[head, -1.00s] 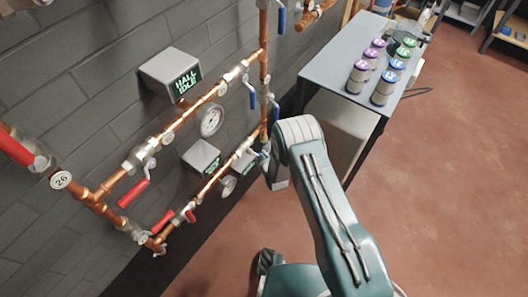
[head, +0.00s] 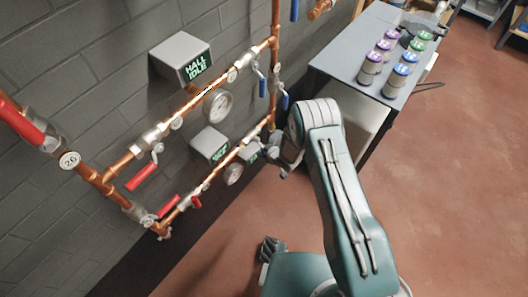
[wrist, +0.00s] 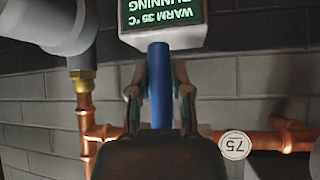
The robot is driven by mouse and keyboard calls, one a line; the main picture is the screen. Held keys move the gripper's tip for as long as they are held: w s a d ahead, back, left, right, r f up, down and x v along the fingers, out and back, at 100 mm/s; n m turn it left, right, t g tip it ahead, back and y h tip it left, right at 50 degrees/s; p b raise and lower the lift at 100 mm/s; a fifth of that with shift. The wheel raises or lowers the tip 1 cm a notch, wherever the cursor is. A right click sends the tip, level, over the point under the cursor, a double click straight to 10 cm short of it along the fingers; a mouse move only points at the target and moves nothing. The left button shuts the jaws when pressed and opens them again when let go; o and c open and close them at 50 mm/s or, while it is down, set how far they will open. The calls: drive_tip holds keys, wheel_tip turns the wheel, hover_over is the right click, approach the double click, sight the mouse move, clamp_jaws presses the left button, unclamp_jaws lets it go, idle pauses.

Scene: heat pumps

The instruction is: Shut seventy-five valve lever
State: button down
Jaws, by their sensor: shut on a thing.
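The blue lever (wrist: 159,85) stands vertical in the middle of the wrist view. My gripper (wrist: 160,98) is shut on it, one finger on each side. A round white tag (wrist: 235,145) reading 75, upside down, sits on the copper pipe to the right of the lever. That pipe runs across the picture behind my gripper. The lever's lower part and the valve body are hidden by my gripper. In the head view my gripper (head: 283,158) is at the right end of the lower pipe, partly hidden by my arm.
A display box (wrist: 163,22) reading WARM 35 °C RUNNING is just above the lever. Another box (head: 181,60) reads HALL IDLE. Red levers (head: 140,177) and another blue lever (head: 262,83) are on nearby pipes. A grey table (head: 345,55) bears several canisters. The floor at right is clear.

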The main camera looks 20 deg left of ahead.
drive_tip(key=shift+s+f, duration=0.1)
drive_tip(key=shift+s, duration=0.05)
drive_tip(key=c, duration=0.5)
unclamp_jaws()
drive_tip(key=shift+a, duration=0.15)
drive_tip(key=shift+c, duration=0.2)
drive_tip(key=shift+d+r, duration=0.2)
drive_tip(key=shift+d, duration=0.05)
drive_tip(key=v, duration=1.1)
drive_tip(key=shift+r, duration=0.2)
